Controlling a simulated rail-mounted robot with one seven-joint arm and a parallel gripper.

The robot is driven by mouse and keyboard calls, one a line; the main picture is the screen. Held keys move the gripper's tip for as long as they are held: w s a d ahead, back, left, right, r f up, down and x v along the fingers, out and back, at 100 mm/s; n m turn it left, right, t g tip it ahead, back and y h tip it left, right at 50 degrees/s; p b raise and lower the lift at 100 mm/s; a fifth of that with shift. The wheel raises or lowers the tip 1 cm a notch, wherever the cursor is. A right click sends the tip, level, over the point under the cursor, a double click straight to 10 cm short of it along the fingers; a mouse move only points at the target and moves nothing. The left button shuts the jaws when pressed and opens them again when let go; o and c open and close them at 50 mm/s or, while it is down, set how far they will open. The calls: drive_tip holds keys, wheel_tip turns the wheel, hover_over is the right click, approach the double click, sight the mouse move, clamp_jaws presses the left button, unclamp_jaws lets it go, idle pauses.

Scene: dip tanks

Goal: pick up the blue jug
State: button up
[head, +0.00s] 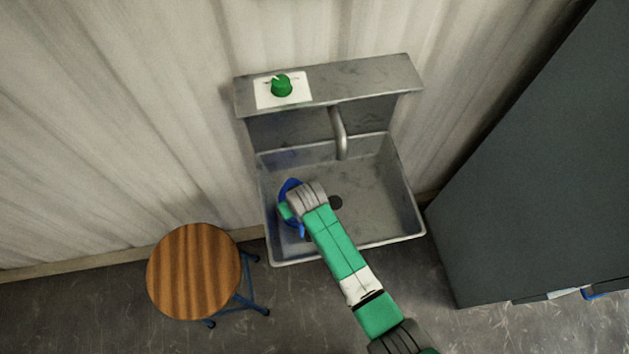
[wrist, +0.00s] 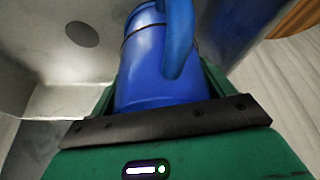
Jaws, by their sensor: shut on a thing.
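The blue jug (wrist: 147,62) fills the middle of the wrist view, with its handle (wrist: 181,38) toward the upper right. In the head view the jug (head: 290,187) is at the left side of the sink basin, mostly hidden behind my wrist. My gripper (wrist: 160,98) is shut on the jug's body, with a green finger on each side of it. In the head view my gripper (head: 287,210) is over the left part of the basin. I cannot tell whether the jug touches the basin floor.
The metal sink (head: 385,190) has a spout (head: 341,135) at its back and a drain (head: 336,202). A green knob (head: 282,86) sits on a white plate on the ledge. A wooden stool (head: 194,271) stands at left. A dark cabinet (head: 550,170) is at right.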

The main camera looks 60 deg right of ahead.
wheel_tip(320, 180, up, 14)
drive_tip(key=p, duration=0.2)
drive_tip(key=shift+w+a, duration=0.2)
drive_tip(key=shift+a, duration=0.1)
